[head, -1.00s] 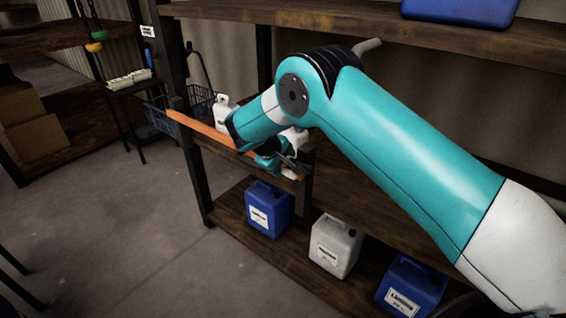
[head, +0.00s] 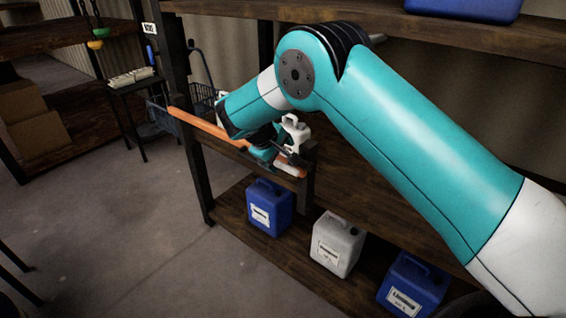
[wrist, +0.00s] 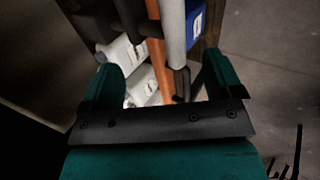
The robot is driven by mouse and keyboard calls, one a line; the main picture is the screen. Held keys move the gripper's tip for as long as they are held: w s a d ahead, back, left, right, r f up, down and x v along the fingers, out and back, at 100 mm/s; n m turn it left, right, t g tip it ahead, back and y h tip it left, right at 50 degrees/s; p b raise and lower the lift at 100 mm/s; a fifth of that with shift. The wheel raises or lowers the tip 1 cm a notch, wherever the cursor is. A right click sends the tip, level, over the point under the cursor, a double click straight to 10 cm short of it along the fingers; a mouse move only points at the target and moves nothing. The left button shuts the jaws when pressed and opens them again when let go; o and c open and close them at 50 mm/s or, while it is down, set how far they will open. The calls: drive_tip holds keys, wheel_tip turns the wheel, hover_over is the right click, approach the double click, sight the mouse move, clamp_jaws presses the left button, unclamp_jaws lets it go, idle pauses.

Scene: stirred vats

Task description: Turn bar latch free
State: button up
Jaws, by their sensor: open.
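An orange bar (head: 205,126) runs across the front of the middle shelf, from the left post to the right post. A pale, rounded grip (head: 291,169) shows at its right end, low on the post. My gripper (head: 283,156) is at this end, just above the grip, partly hidden by my wrist. In the wrist view the jaws (wrist: 161,66) are open. The orange bar (wrist: 159,47) and a grey cylindrical grip (wrist: 173,35) lie between the fingers, with space on both sides. I cannot tell whether either is touched.
A white jug (head: 296,131) stands on the middle shelf behind my gripper. Blue (head: 268,208) and grey (head: 337,245) jugs stand on the lower shelf (head: 235,217), with another blue jug (head: 411,284) at right. A wire basket (head: 167,113) is behind the left post. The floor (head: 120,230) at left is clear.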

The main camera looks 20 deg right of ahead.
drive_tip(key=b+v, duration=0.1)
drive_tip(key=v, duration=1.2)
drive_tip(key=shift+r+b, duration=0.2)
drive_tip(key=shift+b, duration=0.15)
drive_tip(key=s+d+r+g+y, duration=0.1)
drive_tip(key=s+d+r+y, duration=0.15)
drive_tip(key=s, duration=0.45)
drive_tip(key=s+d+r+y, duration=0.2)
drive_tip(key=s+r+y, duration=0.1)
drive_tip(key=s, duration=0.4)
drive_tip(key=s+g+y, duration=0.3)
drive_tip(key=s+y, duration=0.1)
drive_tip(key=s, duration=1.8)
drive_tip(key=shift+a, duration=0.35)
drive_tip(key=shift+r, duration=0.1)
